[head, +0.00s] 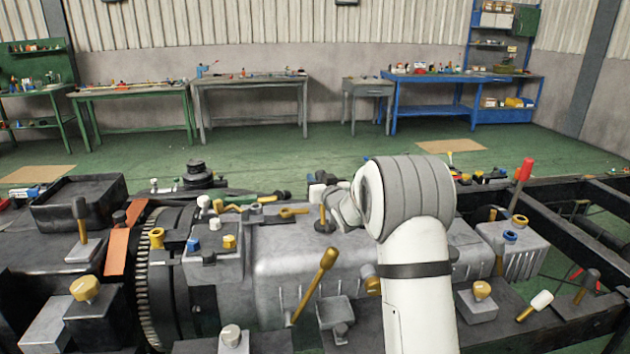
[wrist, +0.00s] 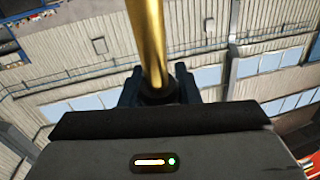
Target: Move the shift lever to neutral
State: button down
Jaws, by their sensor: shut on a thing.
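In the wrist view a brass-coloured rod (wrist: 150,35), which I take to be the shift lever, runs from the top edge down between the dark jaws of my gripper (wrist: 158,90). The jaws are shut on it, and a dark collar shows where they meet it. In the head view my white arm reaches over the grey gearbox housing (head: 285,255). A short brass lever (head: 322,214) on a round dark base stands just left of my wrist, with a white piece at its top. My jaws are not clear in this view, and the neutral position cannot be made out.
A longer brass lever (head: 318,285) leans right in front of the housing. A dark-knobbed lever (head: 80,220) stands at left, a red-handled lever (head: 521,180) at right. Yellow, blue and white caps (head: 212,235) crowd the left part. Workbenches (head: 250,85) stand beyond open green floor.

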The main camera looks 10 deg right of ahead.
jog(key=shift+s+f+b, duration=0.1)
jog(key=shift+f+b, duration=0.1)
jog(key=shift+b, duration=0.4)
jog(key=b, duration=0.2)
jog(key=shift+s+t+b, duration=0.3)
jog(key=shift+t+b, duration=0.05)
jog(key=shift+t, duration=0.05)
jog(key=b, duration=0.2)
jog(key=s+t+b, duration=0.1)
jog(key=b, duration=0.2)
jog(key=shift+s+r, duration=0.3)
jog(key=shift+r, duration=0.05)
jog(key=shift+s+r+n+t+y+b, duration=0.3)
jog(key=shift+r+t+b, duration=0.1)
jog(key=shift+b, duration=0.1)
jog(key=c, duration=1.1)
grip_release()
